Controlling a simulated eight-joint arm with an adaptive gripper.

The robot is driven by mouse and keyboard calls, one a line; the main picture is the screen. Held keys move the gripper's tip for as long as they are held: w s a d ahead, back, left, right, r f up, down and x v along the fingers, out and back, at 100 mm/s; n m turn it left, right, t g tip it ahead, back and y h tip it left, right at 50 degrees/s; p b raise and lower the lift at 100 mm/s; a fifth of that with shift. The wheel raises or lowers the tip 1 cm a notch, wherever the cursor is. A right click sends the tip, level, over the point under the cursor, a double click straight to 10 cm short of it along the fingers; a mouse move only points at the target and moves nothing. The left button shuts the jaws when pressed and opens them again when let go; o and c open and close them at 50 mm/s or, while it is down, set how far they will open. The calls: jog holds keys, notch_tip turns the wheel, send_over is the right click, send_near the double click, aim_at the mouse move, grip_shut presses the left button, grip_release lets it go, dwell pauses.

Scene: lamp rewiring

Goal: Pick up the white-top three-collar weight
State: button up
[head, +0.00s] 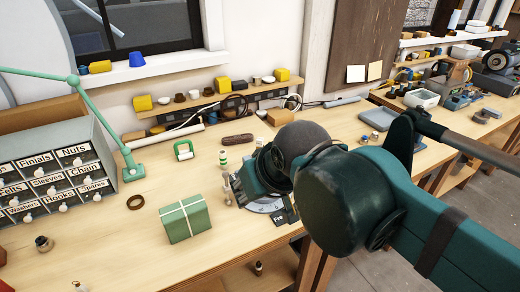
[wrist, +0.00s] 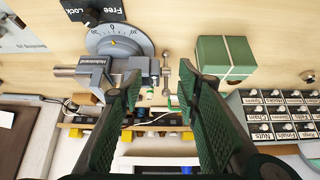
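Small pale upright pieces stand in a group on the bench. In the head view, one with a white top and green bands (head: 223,159) stands at the back, and a slim pale knobbed piece (head: 227,188) stands nearer. In the wrist view, a white-and-green banded piece (wrist: 150,92) and a slim knobbed piece (wrist: 166,76) show between my fingers. They are too small for me to count collars or tell which is the three-collar weight. My gripper (wrist: 160,72) is open, fingers wide apart, holding nothing. In the head view my arm hides much of it.
A grey vise-like holder (wrist: 108,72) with a round dial (wrist: 118,38) stands close beside the pieces. A green strapped box (head: 185,219) and labelled drawers (head: 50,185) lie to the left in the head view. The front bench between box and drawers is mostly clear.

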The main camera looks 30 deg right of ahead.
jog(key=w+d+r+m+g+h+p, duration=0.1)
jog(key=w+d+r+m+p, duration=0.1)
jog(key=w+r+p, duration=0.3)
jog(key=w+d+r+m+p, duration=0.1)
jog(key=w+d+r+p, duration=0.15)
jog(key=w, duration=0.45)
jog(key=m+g+h+p, duration=0.25)
jog(key=m+p, duration=0.35)
jog(key=p, duration=0.8)
send_over(260, 139)
jog(key=s+a, duration=0.2)
notch_tip(260, 139, down, 6)
jog(key=shift+g, duration=0.25)
notch_tip(260, 139, down, 5)
jog(key=shift+s+f, duration=0.1)
jog(key=shift+f, duration=0.05)
jog(key=shift+f, duration=0.1)
jog(key=shift+x, duration=1.2)
